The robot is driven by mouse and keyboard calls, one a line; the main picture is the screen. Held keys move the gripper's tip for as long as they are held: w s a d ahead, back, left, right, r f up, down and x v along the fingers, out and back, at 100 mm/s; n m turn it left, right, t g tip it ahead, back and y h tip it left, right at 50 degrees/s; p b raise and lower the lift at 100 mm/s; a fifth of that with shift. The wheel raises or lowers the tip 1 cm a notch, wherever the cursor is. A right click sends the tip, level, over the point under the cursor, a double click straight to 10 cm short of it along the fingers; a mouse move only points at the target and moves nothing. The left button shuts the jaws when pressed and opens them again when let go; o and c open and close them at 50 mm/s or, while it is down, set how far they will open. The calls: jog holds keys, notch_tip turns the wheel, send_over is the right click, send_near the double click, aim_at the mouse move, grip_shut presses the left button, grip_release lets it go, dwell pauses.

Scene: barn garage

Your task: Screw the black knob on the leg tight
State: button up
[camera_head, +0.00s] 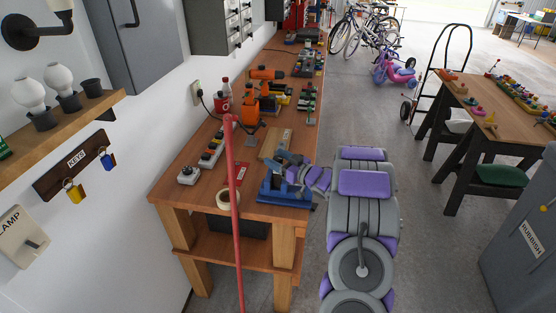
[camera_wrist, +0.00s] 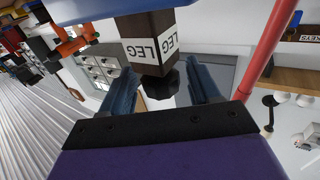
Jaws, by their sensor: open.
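The leg (camera_wrist: 149,38) is a dark brown block with white LEG labels, at the top middle of the wrist view. The black knob (camera_wrist: 160,88) sits on the end of the leg that faces my gripper. My gripper (camera_wrist: 162,76) is open, with one blue-grey finger on each side of the knob and visible gaps between. In the head view my gripper (camera_head: 296,172) is beside the blue vise (camera_head: 283,192) at the workbench's front right corner. I cannot make out the knob there.
The wooden workbench (camera_head: 190,205) carries a power strip (camera_head: 210,150), a tape roll (camera_head: 228,199) and several tools. A red pole (camera_head: 235,220) rises in front of it. A second table (camera_head: 485,125) stands to the right.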

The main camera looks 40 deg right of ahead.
jog(key=c, duration=1)
jog(key=shift+h, duration=0.3)
